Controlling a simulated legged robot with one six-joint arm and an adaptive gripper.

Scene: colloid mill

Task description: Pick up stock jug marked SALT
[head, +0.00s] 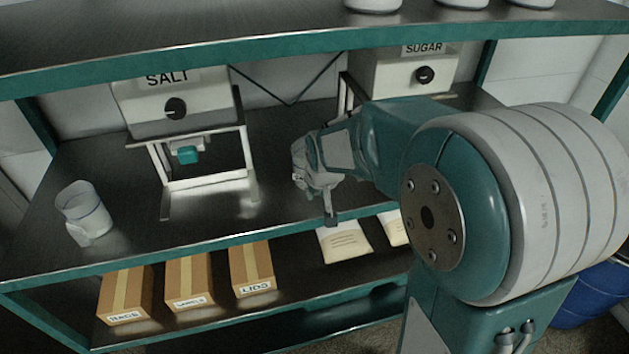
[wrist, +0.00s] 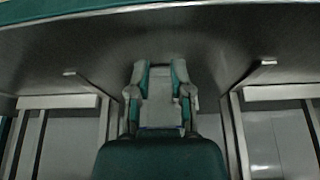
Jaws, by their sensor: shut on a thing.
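A white jug (head: 85,212) with a thin blue line stands upright at the left of the middle shelf; no marking on it is readable. My gripper (head: 312,170) is well to its right, over the same shelf. In the wrist view my gripper (wrist: 160,100) is shut on a pale thing (wrist: 160,113) with a bluish line near its lower edge. The held thing is mostly hidden in the head view, and I cannot read any mark on it.
A hopper marked SALT (head: 165,102) on a metal stand (head: 205,184) is behind and left of my gripper. A hopper marked SUGAR (head: 405,75) is partly behind my arm. Labelled cartons (head: 188,280) and a pale packet (head: 343,243) lie on the lower shelf. The upper shelf edge (head: 250,58) runs overhead.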

